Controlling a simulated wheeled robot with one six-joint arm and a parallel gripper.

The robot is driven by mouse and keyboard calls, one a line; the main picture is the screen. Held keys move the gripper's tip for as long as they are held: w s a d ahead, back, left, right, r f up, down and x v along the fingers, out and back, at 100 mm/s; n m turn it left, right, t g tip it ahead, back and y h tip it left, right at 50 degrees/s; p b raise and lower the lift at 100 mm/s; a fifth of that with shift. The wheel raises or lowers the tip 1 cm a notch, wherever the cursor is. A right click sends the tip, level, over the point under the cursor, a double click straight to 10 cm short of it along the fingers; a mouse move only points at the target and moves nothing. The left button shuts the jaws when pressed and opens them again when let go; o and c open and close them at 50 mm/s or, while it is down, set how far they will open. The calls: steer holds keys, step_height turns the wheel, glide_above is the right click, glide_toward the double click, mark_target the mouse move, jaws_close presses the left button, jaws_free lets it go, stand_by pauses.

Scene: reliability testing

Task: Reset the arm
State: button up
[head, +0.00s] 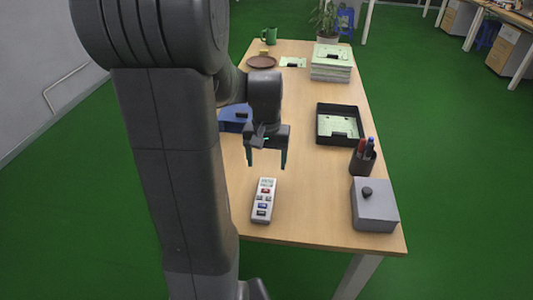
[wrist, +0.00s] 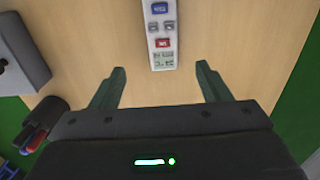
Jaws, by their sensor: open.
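My gripper (head: 267,160) is open and empty. In the head view it hangs over the wooden table with its fingers pointing down. A white remote-like device (head: 264,201) with coloured buttons lies on the table, nearer the front edge than the gripper. The same device (wrist: 161,30) shows in the wrist view just beyond the fingertips, apart from them. My arm covers the left part of the table in the head view.
A grey box with a dark knob (head: 374,206), a pen cup (head: 363,160) and a black tray (head: 326,137) stand along the right side. A blue item (head: 234,120) is partly behind my arm.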

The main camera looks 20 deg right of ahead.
mark_target(265, 191)
steer(key=shift+r, duration=0.6)
steer(key=f, duration=0.9)
steer(key=f+b, duration=0.1)
steer(key=f, duration=0.3)
steer(key=shift+w+a+f, duration=0.1)
steer(key=shift+w+f, duration=0.1)
steer(key=shift+w, duration=0.05)
steer(key=shift+f, duration=0.1)
